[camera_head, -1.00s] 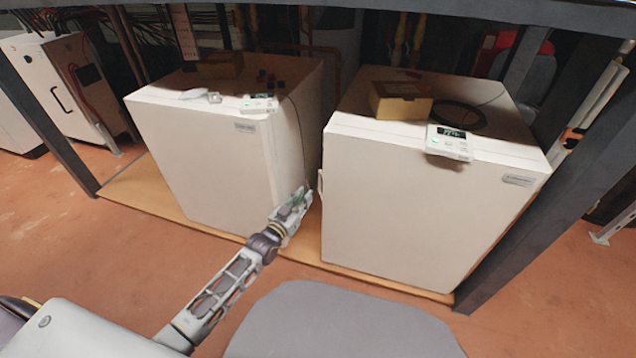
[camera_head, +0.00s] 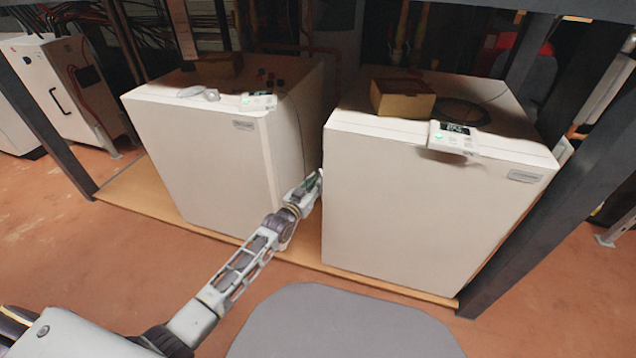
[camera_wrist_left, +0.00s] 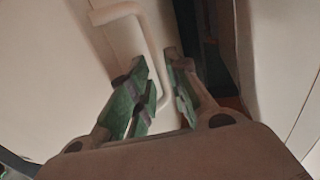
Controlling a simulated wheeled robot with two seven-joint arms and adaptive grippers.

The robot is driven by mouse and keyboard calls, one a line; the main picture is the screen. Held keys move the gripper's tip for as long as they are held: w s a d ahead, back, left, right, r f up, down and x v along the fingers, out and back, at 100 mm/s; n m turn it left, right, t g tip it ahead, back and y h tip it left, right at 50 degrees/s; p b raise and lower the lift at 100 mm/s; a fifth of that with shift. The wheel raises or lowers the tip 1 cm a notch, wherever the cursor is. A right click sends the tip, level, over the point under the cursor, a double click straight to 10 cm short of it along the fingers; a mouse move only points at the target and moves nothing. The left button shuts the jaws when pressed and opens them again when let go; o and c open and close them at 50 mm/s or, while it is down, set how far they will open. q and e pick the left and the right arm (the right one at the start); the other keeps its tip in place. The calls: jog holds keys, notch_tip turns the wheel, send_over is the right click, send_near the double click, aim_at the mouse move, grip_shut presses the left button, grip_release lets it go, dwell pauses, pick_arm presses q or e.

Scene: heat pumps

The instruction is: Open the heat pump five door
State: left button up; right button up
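Two white heat pump cabinets stand side by side, a left one (camera_head: 205,165) and a right one (camera_head: 420,205). Their labels are too small to read, so I cannot tell the number. My left gripper (camera_head: 314,183) is at the left front edge of the right cabinet, by the gap between the two. In the left wrist view a white bent bar handle (camera_wrist_left: 147,35) runs down between the green fingers of my left gripper (camera_wrist_left: 159,72). The fingers are apart on either side of it; contact is not clear. The door looks closed. My right gripper is out of view.
A control panel (camera_head: 453,137) and a cardboard box (camera_head: 402,98) are on the right cabinet. Another panel (camera_head: 258,101) is on the left one. A dark frame post (camera_head: 545,215) stands at the right. Open floor (camera_head: 110,245) lies in front.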

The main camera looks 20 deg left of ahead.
pick_arm(q)
jog(key=shift+b+x, duration=0.35)
jog(key=shift+x, duration=0.7)
jog(key=shift+c, duration=0.3)
grip_shut()
